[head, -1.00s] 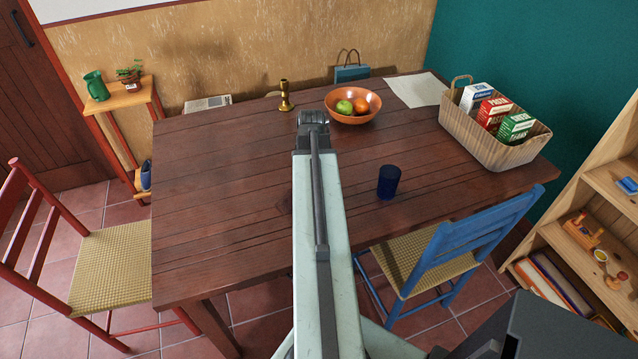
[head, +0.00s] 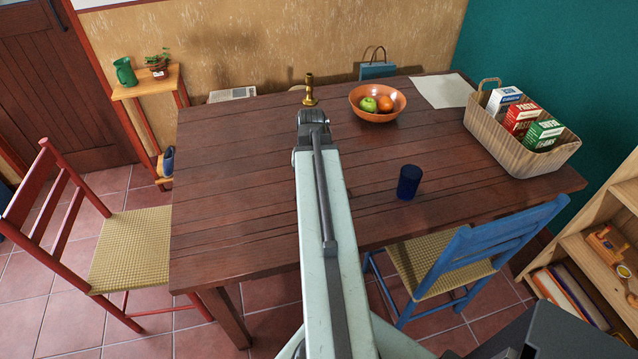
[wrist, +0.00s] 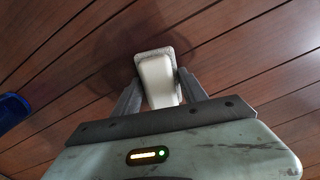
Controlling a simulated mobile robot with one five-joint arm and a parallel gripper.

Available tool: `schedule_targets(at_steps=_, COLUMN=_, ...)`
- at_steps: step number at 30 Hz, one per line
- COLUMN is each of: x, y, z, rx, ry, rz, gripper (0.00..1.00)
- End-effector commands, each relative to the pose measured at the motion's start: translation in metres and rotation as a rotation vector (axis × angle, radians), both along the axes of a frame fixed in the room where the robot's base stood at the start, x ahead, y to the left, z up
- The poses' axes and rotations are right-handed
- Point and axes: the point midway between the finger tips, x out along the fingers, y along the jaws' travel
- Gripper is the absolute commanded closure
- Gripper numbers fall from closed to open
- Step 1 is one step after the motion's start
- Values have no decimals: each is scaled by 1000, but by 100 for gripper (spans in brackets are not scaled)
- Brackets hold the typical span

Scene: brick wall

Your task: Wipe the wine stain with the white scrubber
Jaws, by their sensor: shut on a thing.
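My gripper (wrist: 158,76) shows in the wrist view with its two fingers closed on the sides of the white scrubber (wrist: 157,88). The scrubber has a pale handle and a greyish block at its far end. It is over the brown plank table (wrist: 240,60), and I cannot tell whether it touches the wood. A darker patch lies on the planks around and left of the scrubber; I cannot tell whether it is the wine stain or a shadow. In the head view my arm reaches over the table (head: 240,180), and the gripper and scrubber are hidden.
A blue cup (head: 409,182) stands right of my arm. A fruit bowl (head: 377,103), a brass candlestick (head: 309,92) and a basket of boxes (head: 515,140) stand farther back. A blue chair (head: 470,255) is at the front right, a red chair (head: 125,250) at the left. The table's left part is clear.

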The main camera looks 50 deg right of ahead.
Motion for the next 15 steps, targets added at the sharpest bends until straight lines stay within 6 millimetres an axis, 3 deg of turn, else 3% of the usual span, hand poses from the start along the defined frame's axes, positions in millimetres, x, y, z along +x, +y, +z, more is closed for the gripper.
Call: schedule_targets(at_steps=15, x=23, y=31, z=-3, rx=1, ry=-1, rz=1, gripper=82)
